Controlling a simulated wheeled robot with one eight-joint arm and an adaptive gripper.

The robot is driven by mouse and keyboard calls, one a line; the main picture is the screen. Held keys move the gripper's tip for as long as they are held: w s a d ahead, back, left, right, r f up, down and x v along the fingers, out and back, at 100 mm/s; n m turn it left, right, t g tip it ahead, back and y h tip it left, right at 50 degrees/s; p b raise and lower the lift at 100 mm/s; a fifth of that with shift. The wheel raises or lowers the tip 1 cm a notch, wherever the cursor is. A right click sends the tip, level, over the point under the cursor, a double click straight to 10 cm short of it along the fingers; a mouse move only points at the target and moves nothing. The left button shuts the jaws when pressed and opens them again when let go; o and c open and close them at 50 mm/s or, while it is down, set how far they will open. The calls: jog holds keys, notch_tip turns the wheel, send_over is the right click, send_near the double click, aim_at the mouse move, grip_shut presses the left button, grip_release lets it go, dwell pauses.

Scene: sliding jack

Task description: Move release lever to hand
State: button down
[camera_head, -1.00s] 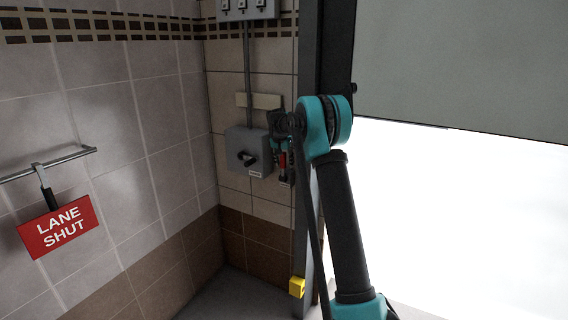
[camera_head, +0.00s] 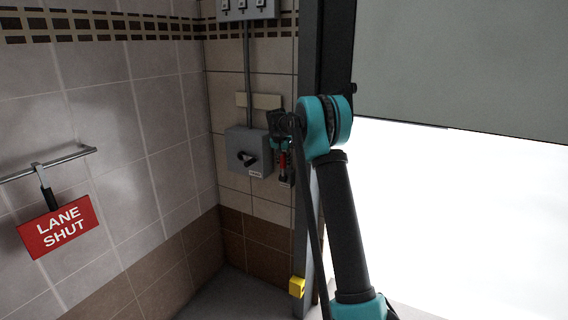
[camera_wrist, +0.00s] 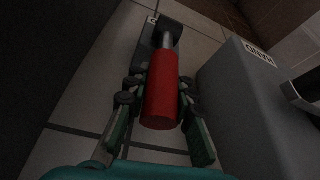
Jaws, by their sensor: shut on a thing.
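The release lever has a red round grip (camera_wrist: 162,95) on a short metal stem, which runs into a dark mount on the tiled wall. In the head view the red grip (camera_head: 283,163) shows small, just right of a grey box. My gripper (camera_wrist: 158,92) has its green-and-black fingers on both sides of the red grip and is shut on it. In the head view my gripper (camera_head: 281,147) is at the wall, partly covered by my wrist. A small label shows by the lever mount, too small to read.
The grey switch box (camera_head: 249,151) with a dark knob stands close left of the lever. A dark door post (camera_head: 325,60) and raised grey shutter (camera_head: 460,65) are to the right. A red "LANE SHUT" sign (camera_head: 60,227) hangs from a rail at left.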

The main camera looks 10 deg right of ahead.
aim_at(281, 167)
jog(key=shift+a, duration=0.1)
jog(key=s+a+t+h, duration=0.1)
jog(key=s+t, duration=0.1)
jog(key=shift+a+t+h, duration=0.2)
jog(key=shift+t+h, duration=0.1)
jog(key=shift+h, duration=0.1)
jog(key=shift+s+a+f+t+h, duration=0.15)
jog(key=shift+s+a+t+h, duration=0.2)
jog(key=shift+t, duration=0.25)
jog(key=shift+s+a+f+t+h, duration=0.1)
jog(key=shift+s+a+t+h, duration=0.1)
jog(key=shift+s+t+h, duration=0.35)
jog(key=shift+s+a+f+n+t+h, duration=0.1)
jog(key=shift+s+a+f+t+h, duration=0.25)
jog(key=shift+s+f+t+h, duration=0.45)
jog(key=shift+s+a+f+n+t+h, duration=0.15)
jog(key=shift+a+t+h, duration=0.3)
jog(key=shift+t, duration=0.7)
jog(key=shift+s+a+f+n+t+h, duration=0.1)
jog(key=shift+s+a+f+t+h, duration=0.2)
jog(key=shift+s+f+t+h, duration=0.5)
jog(key=shift+w+r+t, duration=0.2)
jog(key=shift+w+t, duration=0.1)
jog(key=c, duration=1.3)
grip_release()
jog(key=shift+o, duration=0.2)
